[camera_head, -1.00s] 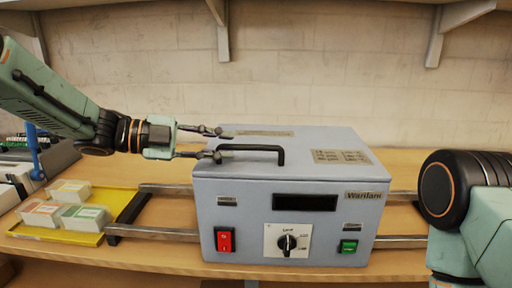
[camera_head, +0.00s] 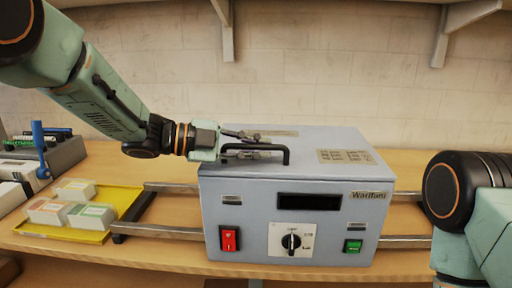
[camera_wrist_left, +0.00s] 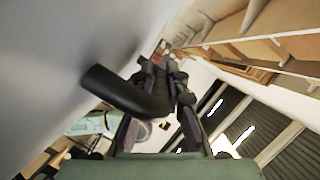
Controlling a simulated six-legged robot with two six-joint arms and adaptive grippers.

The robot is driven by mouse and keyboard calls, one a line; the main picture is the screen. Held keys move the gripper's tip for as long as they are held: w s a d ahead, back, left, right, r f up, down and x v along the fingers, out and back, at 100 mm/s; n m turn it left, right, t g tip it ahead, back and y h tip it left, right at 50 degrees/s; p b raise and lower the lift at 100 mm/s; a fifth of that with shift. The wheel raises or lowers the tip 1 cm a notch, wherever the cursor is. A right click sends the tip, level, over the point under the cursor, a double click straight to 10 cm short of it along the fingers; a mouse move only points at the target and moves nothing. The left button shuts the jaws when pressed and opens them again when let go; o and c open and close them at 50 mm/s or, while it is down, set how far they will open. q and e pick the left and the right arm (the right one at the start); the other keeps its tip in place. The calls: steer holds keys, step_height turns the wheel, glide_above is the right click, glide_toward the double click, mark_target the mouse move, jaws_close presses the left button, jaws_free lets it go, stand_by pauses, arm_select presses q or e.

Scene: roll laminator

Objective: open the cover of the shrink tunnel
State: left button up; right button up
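The shrink tunnel (camera_head: 290,225) is a blue-grey box with its cover (camera_head: 310,142) down. A black bar handle (camera_head: 288,157) stands on the cover's left part. My left gripper (camera_head: 262,144) reaches in from the left at the handle, its fingers drawn close together around the bar. In the left wrist view, the handle (camera_wrist_left: 125,92) bends in between the two fingers (camera_wrist_left: 164,68); the exact contact is partly hidden. My right gripper is out of view; only part of my right arm shows at the right.
Metal rails (camera_head: 165,232) run out both sides of the tunnel. A yellow tray (camera_head: 75,236) with several small packs lies to the left. A grey device with a blue lever (camera_head: 39,142) stands at far left. Shelf brackets (camera_head: 227,40) hang on the wall above.

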arm_select(q)
jaws_close()
stand_by(0.3)
steer(key=shift+w+r+p, duration=0.1)
steer(key=shift+r+p, duration=0.45)
steer(key=shift+p, duration=0.3)
steer(key=w+r+n+g+p, duration=0.2)
steer(key=w+r+n+p, duration=0.2)
steer(key=w+r+p, duration=0.3)
steer(key=shift+r+y+p, duration=0.4)
steer(key=shift+r+p, duration=2.5)
steer(key=shift+p, duration=1.4)
